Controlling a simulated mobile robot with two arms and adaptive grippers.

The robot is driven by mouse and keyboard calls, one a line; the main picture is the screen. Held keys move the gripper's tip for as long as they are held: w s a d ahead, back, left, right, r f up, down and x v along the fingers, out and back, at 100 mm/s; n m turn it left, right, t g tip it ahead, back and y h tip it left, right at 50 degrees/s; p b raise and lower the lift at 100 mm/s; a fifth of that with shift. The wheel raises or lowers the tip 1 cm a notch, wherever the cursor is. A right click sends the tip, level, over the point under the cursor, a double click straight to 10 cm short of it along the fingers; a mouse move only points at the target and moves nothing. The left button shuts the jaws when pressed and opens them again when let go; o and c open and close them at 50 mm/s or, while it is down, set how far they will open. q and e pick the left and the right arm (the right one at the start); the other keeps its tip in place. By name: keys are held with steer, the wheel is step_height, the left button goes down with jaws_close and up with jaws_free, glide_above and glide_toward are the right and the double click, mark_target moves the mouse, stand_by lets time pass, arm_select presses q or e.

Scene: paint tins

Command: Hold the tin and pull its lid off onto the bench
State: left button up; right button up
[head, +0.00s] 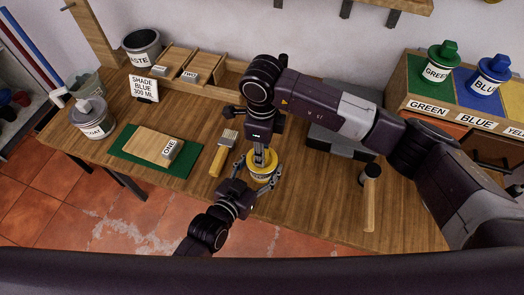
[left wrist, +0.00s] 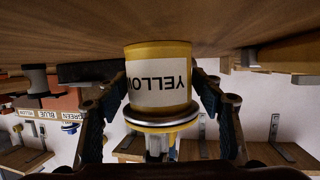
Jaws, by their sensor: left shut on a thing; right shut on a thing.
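The yellow tin (head: 262,176) stands on the wooden bench (head: 310,205). In the left wrist view, which is upside down, the tin (left wrist: 160,85) shows a white label reading YELLOW and a silver rim. My left gripper (left wrist: 162,100) is shut on the tin's body, one finger on each side. It also shows at the tin's near side in the head view (head: 262,181). The yellow lid (left wrist: 158,128) is at the rim; I cannot tell whether there is a gap. My right gripper (head: 263,156) comes from above, shut on the lid's top, its fingers partly hiding it.
A brush (head: 224,150) lies left of the tin, and a hammer (head: 370,195) lies to the right. A green mat (head: 128,164) holds a board marked ONE. A grey COAT tin (head: 92,120) stands at left. Bare bench lies between tin and hammer.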

arm_select(q)
steer(key=o, duration=1.7)
steer(key=shift+c, duration=0.2)
steer(key=shift+s, duration=0.1)
steer(key=shift+v, duration=0.9)
steer(key=shift+w, duration=0.2)
steer(key=shift+x, duration=0.8)
